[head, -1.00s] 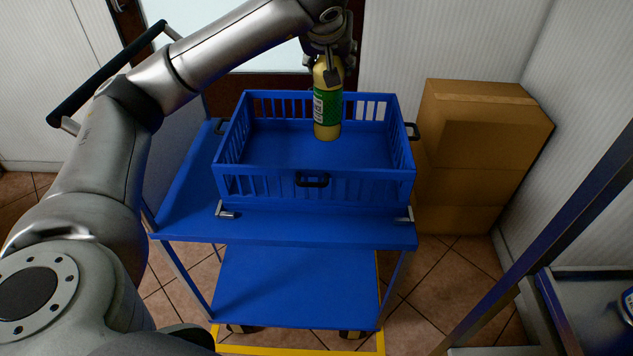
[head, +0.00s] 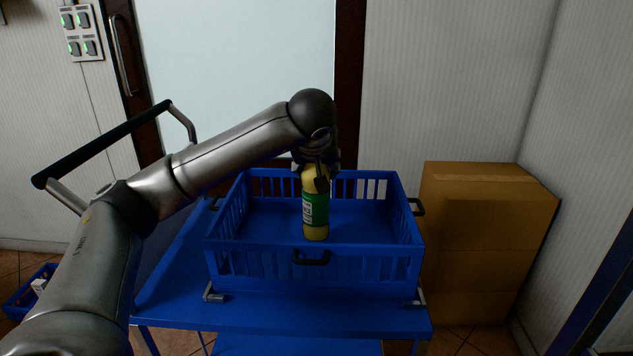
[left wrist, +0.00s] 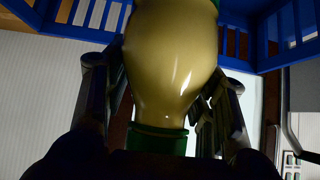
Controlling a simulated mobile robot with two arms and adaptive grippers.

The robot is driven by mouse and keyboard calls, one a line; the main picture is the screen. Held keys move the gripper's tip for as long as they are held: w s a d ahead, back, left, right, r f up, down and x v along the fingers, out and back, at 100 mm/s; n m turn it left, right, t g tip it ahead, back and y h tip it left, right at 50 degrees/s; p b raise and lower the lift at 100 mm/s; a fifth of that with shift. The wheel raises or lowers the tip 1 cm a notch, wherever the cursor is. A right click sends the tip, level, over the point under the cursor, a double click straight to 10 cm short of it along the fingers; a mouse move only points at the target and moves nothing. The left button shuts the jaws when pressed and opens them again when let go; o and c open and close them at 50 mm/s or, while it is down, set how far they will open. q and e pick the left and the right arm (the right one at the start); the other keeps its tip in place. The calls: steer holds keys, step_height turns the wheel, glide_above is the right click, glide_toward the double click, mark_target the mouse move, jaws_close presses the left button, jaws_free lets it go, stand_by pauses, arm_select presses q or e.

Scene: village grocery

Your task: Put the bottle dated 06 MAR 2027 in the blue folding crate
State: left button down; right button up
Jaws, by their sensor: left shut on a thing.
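A yellow bottle (head: 315,218) with a green and white label is upright inside the outline of the blue folding crate (head: 270,265). The date on the bottle is too small to read. My left gripper (head: 316,172) is shut on the bottle's upper part from above. I cannot tell whether the bottle's base touches the crate floor. In the left wrist view the bottle (left wrist: 170,70) fills the middle between the fingers, with its green neck band towards the gripper, and the crate's slatted wall (left wrist: 285,30) shows behind. My right gripper is not in view.
The crate stands on a blue trolley (head: 180,305) with a black push handle (head: 100,145). Stacked cardboard boxes (head: 480,245) stand right of it. A small blue basket (head: 28,292) is on the floor at left. The rest of the crate looks empty.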

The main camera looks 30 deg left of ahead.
mark_target(316, 206)
arm_select(q)
step_height(316, 206, down, 3)
steer(key=shift+r, duration=0.1)
steer(key=shift+b, duration=0.3)
steer(key=c, duration=0.6)
jaws_free()
steer(key=shift+f, duration=0.2)
steer(key=shift+r, duration=0.15)
